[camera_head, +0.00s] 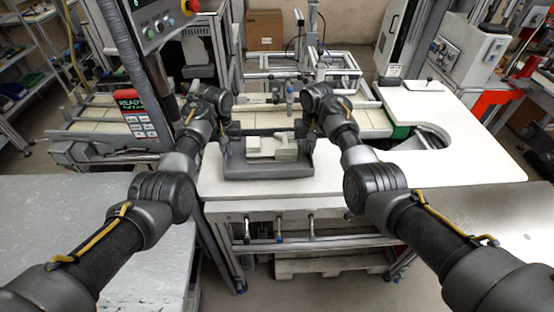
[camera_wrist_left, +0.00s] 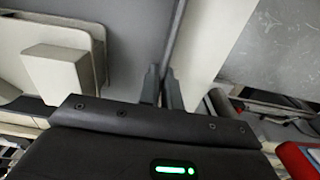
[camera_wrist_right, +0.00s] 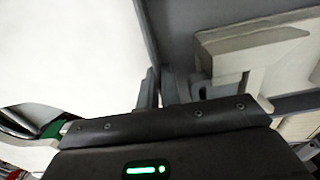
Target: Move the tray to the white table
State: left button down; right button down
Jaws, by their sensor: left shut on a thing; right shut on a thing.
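A dark grey tray (camera_head: 268,172) is over the near part of the white table (camera_head: 440,160); I cannot tell whether it touches the top. Pale blocky parts (camera_head: 272,147) lie in it. My left gripper (camera_head: 226,138) is shut on the tray's left side wall, which runs between the fingers in the left wrist view (camera_wrist_left: 163,85). My right gripper (camera_head: 309,135) is shut on the right side wall, also seen in the right wrist view (camera_wrist_right: 156,88). The tray looks about level. Its floor (camera_wrist_left: 130,25) is partly hidden by the parts.
A grey table (camera_head: 95,215) stands at the left. A red-and-white sign (camera_head: 137,113) and a control panel (camera_head: 155,20) are at the left of the white table. A conveyor and metal frame (camera_head: 320,65) are behind. The white table is clear to the right, around a curved cutout (camera_head: 430,137).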

pick_arm(q)
jog(key=shift+s+f, duration=0.15)
jog(key=shift+f, duration=0.2)
pick_arm(e)
jog(key=shift+s+f, duration=0.15)
jog(key=shift+f, duration=0.2)
pick_arm(q)
jog(key=shift+f, duration=0.3)
pick_arm(e)
jog(key=shift+d+f, duration=0.1)
jog(key=shift+f, duration=0.2)
pick_arm(q)
jog(key=c, duration=2)
grip_release()
jog(key=shift+f, duration=0.25)
pick_arm(e)
jog(key=c, duration=2)
grip_release()
jog(key=shift+f, duration=0.25)
pick_arm(q)
jog(key=o, duration=0.4)
pick_arm(e)
jog(key=o, duration=0.4)
pick_arm(q)
jog(key=shift+r, duration=0.1)
pick_arm(e)
jog(key=shift+r, duration=0.15)
